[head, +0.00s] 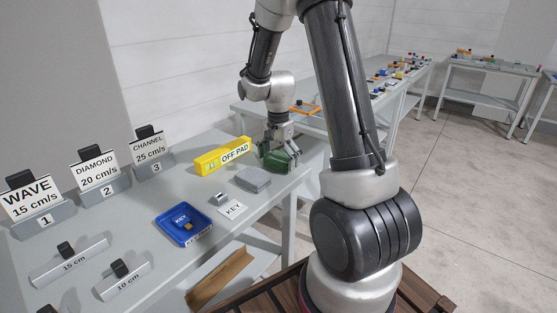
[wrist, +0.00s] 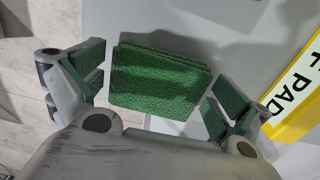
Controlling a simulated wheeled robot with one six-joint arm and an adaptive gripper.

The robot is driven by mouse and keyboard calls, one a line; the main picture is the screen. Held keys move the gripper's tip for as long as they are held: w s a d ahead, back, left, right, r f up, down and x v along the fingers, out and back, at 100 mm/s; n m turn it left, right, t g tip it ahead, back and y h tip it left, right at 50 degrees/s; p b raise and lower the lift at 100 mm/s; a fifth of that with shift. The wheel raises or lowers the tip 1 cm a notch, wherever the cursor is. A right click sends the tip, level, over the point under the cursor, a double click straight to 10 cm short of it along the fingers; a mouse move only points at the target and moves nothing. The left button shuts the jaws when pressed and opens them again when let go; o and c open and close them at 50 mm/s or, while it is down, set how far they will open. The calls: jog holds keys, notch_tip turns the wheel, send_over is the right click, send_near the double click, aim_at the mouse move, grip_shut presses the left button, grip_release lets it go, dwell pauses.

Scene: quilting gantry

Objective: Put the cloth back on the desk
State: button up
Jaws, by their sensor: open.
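The cloth is a green, folded, layered pad (wrist: 160,78) with a textured surface. In the wrist view it lies between my open fingers, with a gap on each side. In the head view the green cloth (head: 280,157) is at the far right edge of the grey desk (head: 215,155), partly hidden by my gripper (head: 281,143). My gripper (wrist: 155,92) is directly over the cloth, and its fingers straddle it without gripping. The cloth appears to rest on the desk top.
A yellow OFF PAD sign (head: 222,160) stands close left of the cloth. Numbered sign holders (head: 104,187) line the back left. The desk edge is close beside the cloth.

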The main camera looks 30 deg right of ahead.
aim_at(278, 158)
notch_tip(278, 158, up, 12)
jog(key=s+a+r+n+t, duration=0.1)
jog(key=s+r+n, duration=0.2)
jog(key=s, duration=0.5)
jog(key=s+a+r+n+t, duration=0.2)
jog(key=s+r+n, duration=0.1)
jog(key=s+n, duration=0.3)
jog(key=s+a+r+n+t, duration=0.1)
jog(key=s+r+n, duration=0.2)
jog(key=s, duration=0.6)
jog(key=shift+s+a+r+n, duration=0.2)
jog(key=shift+s+a+n, duration=0.2)
jog(key=shift+n, duration=0.6)
jog(key=shift+w, duration=0.1)
